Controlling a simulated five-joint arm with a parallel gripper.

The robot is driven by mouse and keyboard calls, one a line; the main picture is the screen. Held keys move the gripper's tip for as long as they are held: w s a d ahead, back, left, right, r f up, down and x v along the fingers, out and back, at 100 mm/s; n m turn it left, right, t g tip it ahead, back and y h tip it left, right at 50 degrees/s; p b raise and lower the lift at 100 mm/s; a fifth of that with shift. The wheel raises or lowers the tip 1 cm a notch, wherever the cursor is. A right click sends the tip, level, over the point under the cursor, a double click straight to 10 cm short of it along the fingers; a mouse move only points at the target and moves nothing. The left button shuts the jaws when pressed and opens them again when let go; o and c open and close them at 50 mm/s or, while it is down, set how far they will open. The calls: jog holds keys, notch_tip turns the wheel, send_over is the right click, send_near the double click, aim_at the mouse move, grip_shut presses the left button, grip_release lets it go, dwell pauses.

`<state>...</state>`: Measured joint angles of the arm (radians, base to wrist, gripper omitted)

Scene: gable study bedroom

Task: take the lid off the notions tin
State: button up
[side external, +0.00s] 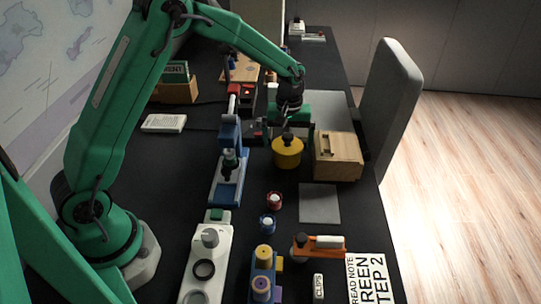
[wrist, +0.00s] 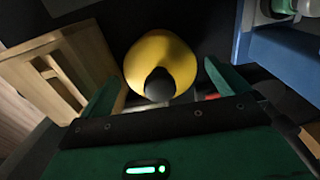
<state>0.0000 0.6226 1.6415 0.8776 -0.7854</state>
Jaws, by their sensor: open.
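The notions tin (side external: 287,154) is a round yellow tin with a dark knob on its lid, standing on the black desk in the side view. In the wrist view the yellow lid (wrist: 165,57) and its dark knob (wrist: 159,84) show from above. The lid sits on the tin. My green gripper (side external: 288,124) is right above the tin in the side view. In the wrist view my gripper (wrist: 165,85) is open, with one finger on each side of the knob and nothing held. Whether the fingers touch the lid I cannot tell.
A wooden box (side external: 338,157) stands close on the right of the tin. A blue stand (side external: 229,165) is on the left. A grey square (side external: 319,204) lies flat in front. Spools (side external: 264,253) and an orange tool (side external: 319,246) are nearer the front. A grey panel (side external: 387,105) borders the right edge.

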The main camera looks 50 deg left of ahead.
aim_at(289, 137)
jog(key=c, duration=0.9)
jog(key=shift+r, duration=0.1)
jog(key=shift+r, duration=0.7)
jog(key=r, duration=0.1)
jog(key=d+r, duration=0.1)
jog(key=r, duration=0.1)
jog(key=shift+s+r, duration=0.1)
jog(key=shift+s, duration=0.1)
jog(key=s+d+r, duration=0.2)
jog(key=d, duration=0.1)
jog(key=s+d+r, duration=0.1)
jog(key=d+r, duration=0.1)
jog(key=d, duration=0.1)
jog(key=s+d+r, duration=0.2)
jog(key=d, duration=0.1)
jog(key=shift+s+r, duration=0.15)
jog(key=shift+s, duration=0.15)
